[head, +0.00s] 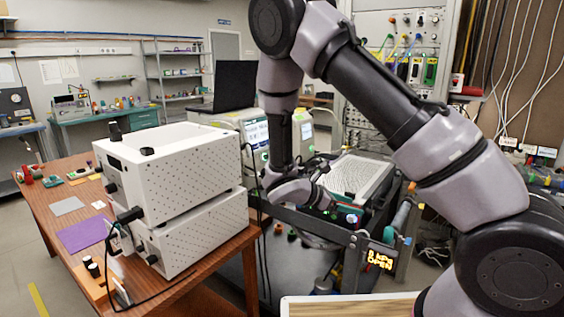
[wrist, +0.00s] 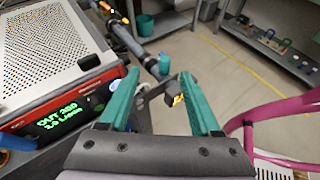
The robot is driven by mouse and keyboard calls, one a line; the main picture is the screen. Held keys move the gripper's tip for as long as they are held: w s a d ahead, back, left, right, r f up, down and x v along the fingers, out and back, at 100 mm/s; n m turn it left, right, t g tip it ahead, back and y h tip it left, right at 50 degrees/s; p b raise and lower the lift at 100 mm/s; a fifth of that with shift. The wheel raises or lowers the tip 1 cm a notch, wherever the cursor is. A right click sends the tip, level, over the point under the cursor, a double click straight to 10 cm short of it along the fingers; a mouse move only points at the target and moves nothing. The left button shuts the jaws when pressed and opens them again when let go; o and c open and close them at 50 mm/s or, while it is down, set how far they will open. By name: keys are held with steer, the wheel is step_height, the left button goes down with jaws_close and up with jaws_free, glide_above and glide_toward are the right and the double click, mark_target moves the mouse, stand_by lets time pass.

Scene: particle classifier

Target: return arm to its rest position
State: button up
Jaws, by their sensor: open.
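My gripper (wrist: 162,105) shows in the wrist view with its two teal fingers spread apart. Nothing is between the fingertips except a view of a dark bracket with a yellow piece (wrist: 178,99) beyond them. In the head view my arm bends over from the right and its lower end reaches down in the middle, beside the instrument with the perforated top (head: 357,180). The fingertips are hard to make out there.
The perforated instrument with a green display (wrist: 58,118) is close on the left in the wrist view. Stacked white boxes (head: 170,180) stand on a wooden table (head: 45,215) at the left. A lit sign reading OPEN (head: 381,259) is near my arm. Open floor (wrist: 225,70) lies beyond.

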steer(key=s+d+r+m+t+y, duration=0.1)
steer(key=s+r+m+y, duration=0.3)
steer(key=r+m, duration=0.4)
steer(key=s+d+r+m+t+y, duration=0.1)
steer(key=s+r+m+y, duration=0.4)
steer(key=r, duration=0.8)
steer(key=s+d+r+m+t+y, duration=0.1)
steer(key=s+d+r+m+y, duration=0.1)
steer(key=s+r+m+y, duration=0.3)
steer(key=shift+s+d+r+m, duration=0.4)
steer(key=shift+s+r+m, duration=1.15)
steer(key=shift+r+m, duration=1.75)
steer(key=shift+f, duration=0.15)
stand_by(1.0)
